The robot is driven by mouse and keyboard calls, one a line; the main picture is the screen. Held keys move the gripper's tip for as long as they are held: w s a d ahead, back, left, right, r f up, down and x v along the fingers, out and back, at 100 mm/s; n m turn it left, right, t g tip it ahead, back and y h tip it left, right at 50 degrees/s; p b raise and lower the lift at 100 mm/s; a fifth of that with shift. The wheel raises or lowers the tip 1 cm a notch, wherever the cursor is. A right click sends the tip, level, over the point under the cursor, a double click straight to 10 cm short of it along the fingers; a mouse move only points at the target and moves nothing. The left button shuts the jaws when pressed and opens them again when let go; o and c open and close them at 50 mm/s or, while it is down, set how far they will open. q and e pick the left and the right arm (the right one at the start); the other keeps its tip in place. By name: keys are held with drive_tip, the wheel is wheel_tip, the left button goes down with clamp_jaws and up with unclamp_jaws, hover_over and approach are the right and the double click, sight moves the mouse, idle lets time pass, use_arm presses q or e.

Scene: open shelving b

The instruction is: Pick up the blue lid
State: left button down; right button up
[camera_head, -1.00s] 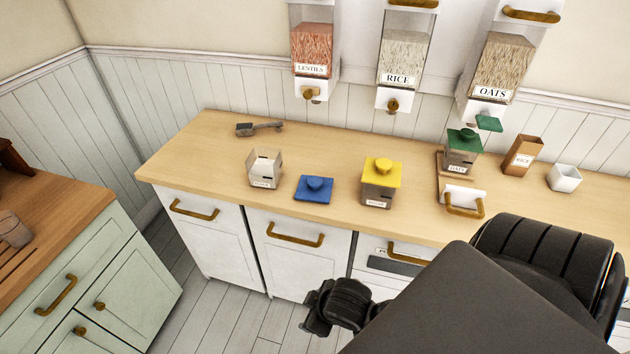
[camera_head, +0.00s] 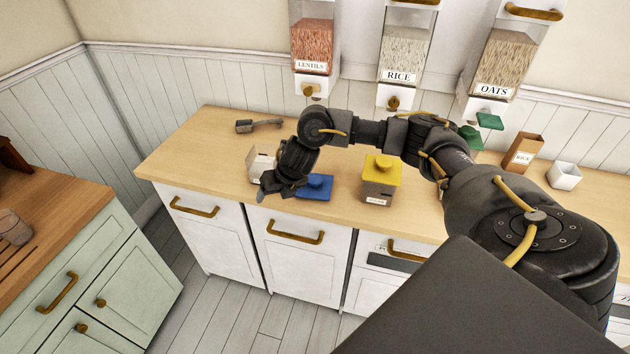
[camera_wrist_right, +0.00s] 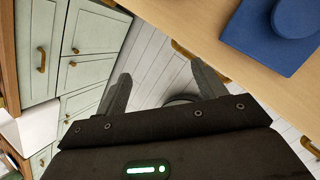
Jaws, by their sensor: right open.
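The blue lid (camera_head: 318,187) lies flat on the wooden counter, its left part hidden behind my right gripper in the head view. In the right wrist view the blue lid (camera_wrist_right: 272,30) shows at the top right, with its round knob, on the counter. My right gripper (camera_head: 265,195) is over the counter's front edge, left of the lid and in front of an open container. In the wrist view my right gripper (camera_wrist_right: 160,88) has its two fingers apart with nothing between them but the floor beyond. My left gripper is not in view.
The open container (camera_head: 261,163) stands close behind my right gripper. A yellow-lidded container (camera_head: 381,181) stands right of the lid. A metal scoop (camera_head: 258,125) lies at the back left. Green cabinets (camera_head: 110,270) stand at the left. Dispensers (camera_head: 398,70) hang on the wall.

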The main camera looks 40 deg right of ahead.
drive_tip(key=s+d+r+g+h, duration=0.1)
drive_tip(key=d+r, duration=0.3)
drive_tip(key=d, duration=0.3)
drive_tip(key=d+r+g+h, duration=0.1)
drive_tip(key=d+r+h, duration=0.15)
drive_tip(key=d, duration=0.45)
drive_tip(key=b, duration=0.2)
hover_over(315, 178)
drive_tip(key=s, duration=0.2)
drive_tip(key=shift+n+y, duration=0.3)
drive_tip(key=shift+y, duration=0.15)
drive_tip(key=f, duration=0.4)
drive_tip(key=shift+a+f, duration=0.1)
drive_tip(key=shift+a, duration=0.3)
drive_tip(key=shift+w+d+f, duration=0.1)
drive_tip(key=shift+w+f, duration=0.1)
drive_tip(key=shift+f, duration=0.25)
drive_tip(key=shift+p+x, duration=0.9)
drive_tip(key=shift+x, duration=1.7)
drive_tip(key=shift+r, duration=0.1)
drive_tip(key=c, duration=1.1)
